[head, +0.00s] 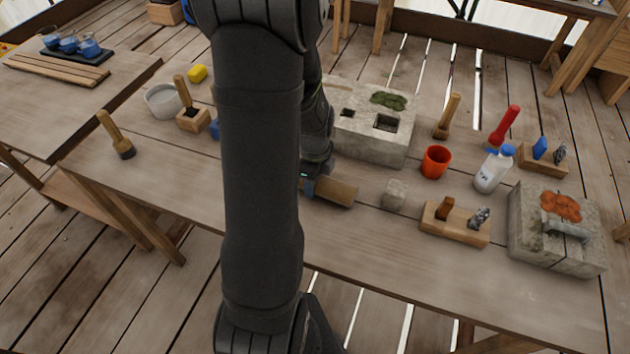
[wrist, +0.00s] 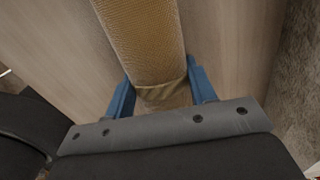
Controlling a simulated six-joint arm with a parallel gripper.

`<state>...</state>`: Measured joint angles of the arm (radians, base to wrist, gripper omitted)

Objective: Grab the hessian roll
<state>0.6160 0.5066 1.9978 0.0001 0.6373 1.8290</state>
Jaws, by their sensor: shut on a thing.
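The hessian roll is a tan woven cylinder with a tie band around it; it fills the upper middle of the wrist view (wrist: 142,40). In the head view the roll (head: 336,190) shows near the middle of the table, partly hidden by my arm. My gripper (wrist: 160,95) has its blue fingers on both sides of the roll near the tie band, shut on it. In the head view my gripper (head: 307,188) is at the roll's left end. I cannot tell whether the roll rests on the table or is just above it.
A small stone cube (head: 394,194) sits right of the roll, and a large stone block (head: 365,140) stands behind. A wooden holder (head: 455,224), an orange cup (head: 436,161), a white bottle (head: 490,172) and another stone block (head: 555,230) are farther right. The table's front middle is clear.

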